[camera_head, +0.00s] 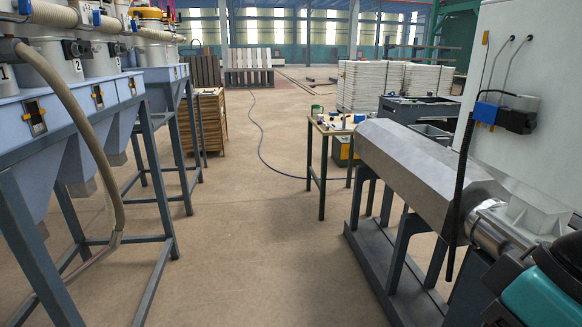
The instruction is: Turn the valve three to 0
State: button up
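No valve marked three can be made out for certain. At the left stands a row of blue-grey hoppers (60,130) on a dark metal frame. White canisters on top carry the numbers 1 and 2: canister 1 (8,73) is cut by the left edge, and canister 2 (68,62) is beside it. Small orange and black fittings sit on the hopper fronts, a near one (35,118), a middle one (98,96) and a far one (132,86). I cannot tell their settings. My gripper is not in view.
A beige hose (85,140) hangs before the near hoppers. A grey extruder machine (410,165) stands at the right. A small workbench (325,135) and white stacks (385,87) stand farther back. The concrete aisle between is clear, with a thin cable (262,150) across it.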

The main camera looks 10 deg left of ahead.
aim_at(133, 25)
jog(key=u, duration=0.6)
jog(key=i, duration=1.8)
jog(key=u, duration=0.5)
jog(key=i, duration=0.8)
jog(key=z, duration=0.8)
jog(key=i, duration=1.4)
jog(key=u, duration=0.65)
